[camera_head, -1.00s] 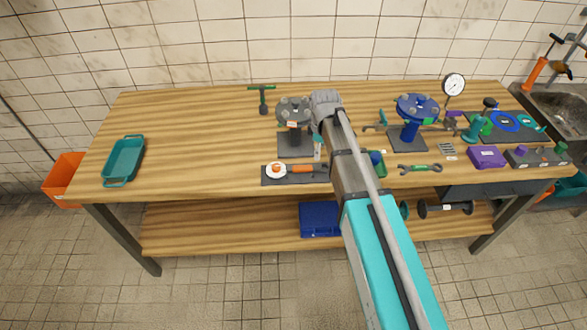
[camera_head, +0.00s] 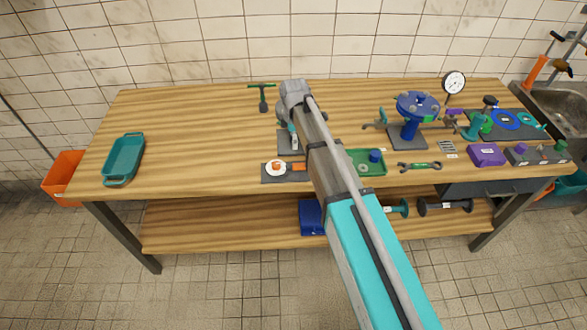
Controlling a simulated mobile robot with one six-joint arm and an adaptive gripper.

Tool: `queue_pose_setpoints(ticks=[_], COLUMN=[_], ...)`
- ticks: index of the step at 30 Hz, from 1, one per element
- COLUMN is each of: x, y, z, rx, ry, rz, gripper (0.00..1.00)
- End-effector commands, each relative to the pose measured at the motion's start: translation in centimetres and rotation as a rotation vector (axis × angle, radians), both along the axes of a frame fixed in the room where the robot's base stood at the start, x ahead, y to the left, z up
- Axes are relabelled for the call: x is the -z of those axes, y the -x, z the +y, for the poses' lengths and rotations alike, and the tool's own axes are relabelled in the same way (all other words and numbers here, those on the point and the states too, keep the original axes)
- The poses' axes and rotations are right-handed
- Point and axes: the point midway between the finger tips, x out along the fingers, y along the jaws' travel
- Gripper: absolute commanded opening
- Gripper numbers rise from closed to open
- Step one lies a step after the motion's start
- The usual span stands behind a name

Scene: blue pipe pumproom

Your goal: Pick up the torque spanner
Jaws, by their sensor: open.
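An orange-handled tool (camera_head: 299,167), perhaps the torque spanner, lies on a dark mat (camera_head: 268,179) at the front middle of the bench. My arm hides its right part. A white disc (camera_head: 276,169) with an orange piece on it is beside its left end. A green and dark double-ended spanner (camera_head: 420,166) lies farther right. My gripper (camera_head: 293,137) points down over the bench behind the mat, apart from the orange handle, and is open. It is small and partly hidden, and nothing shows between its fingers. My arm also covers most of the grey flange stand (camera_head: 287,148).
A blue flanged stand (camera_head: 409,130) and a green tray (camera_head: 369,158) stand right of my arm. A dial gauge (camera_head: 454,83) and a purple box (camera_head: 487,154) are farther right. A T-handled tool (camera_head: 262,97) stands behind. The bench's left is clear up to a teal tray (camera_head: 124,158).

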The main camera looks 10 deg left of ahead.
Motion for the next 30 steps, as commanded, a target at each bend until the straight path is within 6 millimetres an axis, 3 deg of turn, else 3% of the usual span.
queue_pose_setpoints(ticks=[30], x=[7.7], y=[0.0], z=[0.0], rx=[0.001], ry=[0.0], rz=[0.0], gripper=[0.74])
